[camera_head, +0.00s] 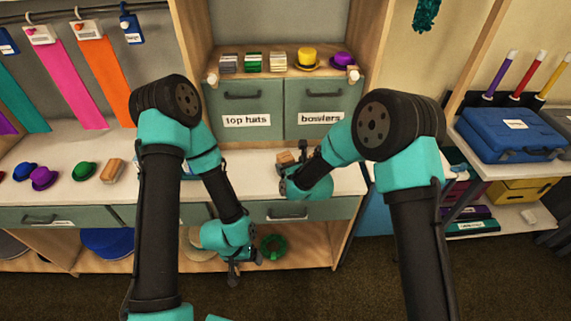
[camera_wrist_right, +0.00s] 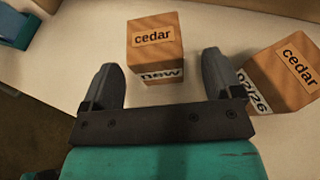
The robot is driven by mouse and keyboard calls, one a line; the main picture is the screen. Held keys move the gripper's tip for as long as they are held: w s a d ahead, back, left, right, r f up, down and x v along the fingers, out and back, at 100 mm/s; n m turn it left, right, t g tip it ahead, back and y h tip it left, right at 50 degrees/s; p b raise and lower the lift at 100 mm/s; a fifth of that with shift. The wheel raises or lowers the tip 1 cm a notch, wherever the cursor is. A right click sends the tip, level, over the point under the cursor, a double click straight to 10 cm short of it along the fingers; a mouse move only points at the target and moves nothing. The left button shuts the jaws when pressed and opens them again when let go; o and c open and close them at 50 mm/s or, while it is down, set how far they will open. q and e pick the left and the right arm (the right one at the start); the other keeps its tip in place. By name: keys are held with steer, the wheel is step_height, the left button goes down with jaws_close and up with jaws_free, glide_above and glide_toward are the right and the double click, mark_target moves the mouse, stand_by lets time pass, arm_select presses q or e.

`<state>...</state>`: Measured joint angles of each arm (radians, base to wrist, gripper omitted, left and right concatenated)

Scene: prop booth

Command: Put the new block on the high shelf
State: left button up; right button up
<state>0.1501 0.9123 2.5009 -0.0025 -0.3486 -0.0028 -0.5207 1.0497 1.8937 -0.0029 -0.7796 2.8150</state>
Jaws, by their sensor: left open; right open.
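The new block (camera_wrist_right: 154,38) is a wooden cube marked "cedar" and "new", standing on the white counter in the right wrist view. In the head view, my right gripper (camera_head: 298,165) is low over the counter by a small wooden block (camera_head: 285,157). My left gripper (camera_head: 238,268) is open and empty, low in front of the counter. The high shelf (camera_head: 268,71) is above the drawers.
Another cedar block (camera_wrist_right: 287,72), marked "02/26", stands close right of my right gripper. The high shelf holds several small stacks (camera_head: 253,62), a yellow hat (camera_head: 308,57) and a purple hat (camera_head: 341,59). More hats (camera_head: 44,178) line the counter at left.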

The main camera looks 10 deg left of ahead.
steer(key=shift+x, duration=2.2)
steer(key=shift+s, duration=0.1)
steer(key=shift+c, duration=0.5)
steer(key=c, duration=0.9)
